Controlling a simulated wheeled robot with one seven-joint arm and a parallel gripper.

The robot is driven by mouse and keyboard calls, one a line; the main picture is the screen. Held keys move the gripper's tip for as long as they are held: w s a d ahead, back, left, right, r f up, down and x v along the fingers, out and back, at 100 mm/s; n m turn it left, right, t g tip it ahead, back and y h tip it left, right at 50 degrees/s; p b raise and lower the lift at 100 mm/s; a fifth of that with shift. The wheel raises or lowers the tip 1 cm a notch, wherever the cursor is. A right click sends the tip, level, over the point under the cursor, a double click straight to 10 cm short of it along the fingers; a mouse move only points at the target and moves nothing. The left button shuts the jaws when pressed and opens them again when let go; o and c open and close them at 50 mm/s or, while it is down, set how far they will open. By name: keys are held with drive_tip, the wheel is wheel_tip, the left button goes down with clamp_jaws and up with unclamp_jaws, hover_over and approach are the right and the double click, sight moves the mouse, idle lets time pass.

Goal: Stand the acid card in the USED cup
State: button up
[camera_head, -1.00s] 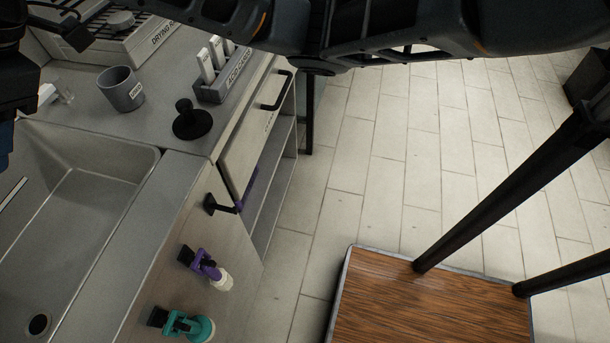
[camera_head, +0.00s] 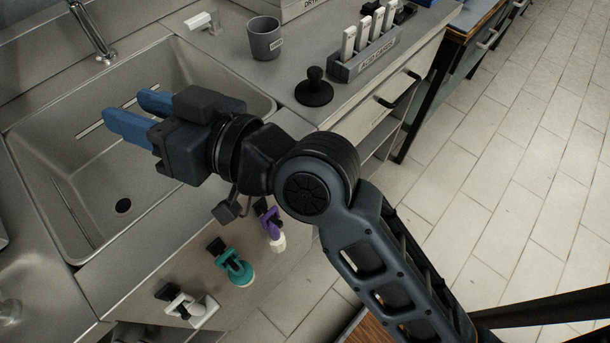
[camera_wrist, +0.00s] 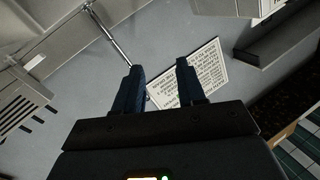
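Several white acid cards (camera_head: 362,31) stand upright in a grey rack (camera_head: 365,63) labelled for acid cards, on the counter at the upper right of the head view. The grey cup (camera_head: 264,40) stands upright to the left of the rack; its small label is too blurred to read, and I see nothing sticking out of it. My gripper (camera_head: 130,113) has blue fingers spread apart and is above the sink, left of and nearer than the cup. In the wrist view my gripper (camera_wrist: 160,75) shows a clear gap between the fingers, with nothing held.
A white holder (camera_head: 203,22) lies left of the cup. The sink (camera_head: 60,150) is under my gripper, with a faucet (camera_head: 90,30) behind. Coloured valves (camera_head: 235,266) stick out of the front panel.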

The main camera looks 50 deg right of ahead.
drive_tip(key=s+d+f+m+h, duration=0.1)
drive_tip(key=s+f, duration=0.1)
drive_tip(key=s+d+f+m+h, duration=0.1)
drive_tip(key=s+f, duration=0.2)
drive_tip(key=s+d+f+m+h, duration=0.1)
drive_tip(key=s+f, duration=0.1)
drive_tip(key=s, duration=0.1)
drive_tip(key=shift+s+d+f+h, duration=0.15)
drive_tip(key=shift+d+f+h, duration=0.1)
drive_tip(key=shift+h, duration=0.15)
drive_tip(key=s+d+f+n+g+h, duration=0.1)
drive_tip(key=s+d, duration=0.4)
drive_tip(key=s, duration=0.7)
drive_tip(key=s+d+f+n+g+h, duration=0.1)
drive_tip(key=s+d, duration=0.4)
drive_tip(key=s, duration=0.6)
drive_tip(key=shift+s+d+f+h, duration=0.25)
drive_tip(key=shift+s+f+h, duration=0.2)
drive_tip(key=shift+f, duration=0.35)
drive_tip(key=shift+o, duration=0.2)
drive_tip(key=shift+w, duration=0.1)
